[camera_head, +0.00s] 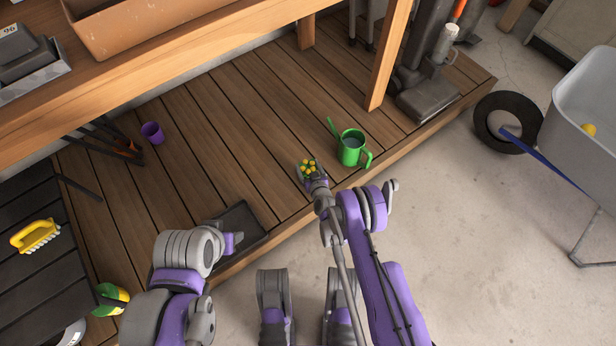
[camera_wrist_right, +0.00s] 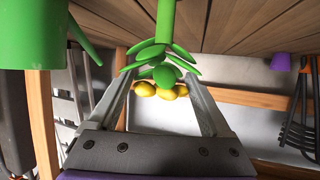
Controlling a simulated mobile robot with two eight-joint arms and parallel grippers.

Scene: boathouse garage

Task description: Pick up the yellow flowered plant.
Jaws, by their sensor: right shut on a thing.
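The yellow flowered plant (camera_head: 308,166) shows in the head view as a small cluster of yellow blooms over the wooden deck, left of the green watering can. My right gripper (camera_head: 315,179) is at the plant. In the right wrist view the plant (camera_wrist_right: 162,48) has a thick green stem, green leaves and yellow blooms between the fingers of my right gripper (camera_wrist_right: 158,72), which is shut on it. I cannot tell whether its base touches the deck. My left arm is folded at the lower left in the head view; its fingers cannot be made out.
The green watering can (camera_head: 351,148) stands close to the right of the plant. A purple cup (camera_head: 152,133) and a dark tray (camera_head: 241,221) are on the deck. A wooden bench post (camera_head: 385,65) rises behind. A wheelbarrow (camera_head: 588,100) stands at right; the concrete floor between is clear.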

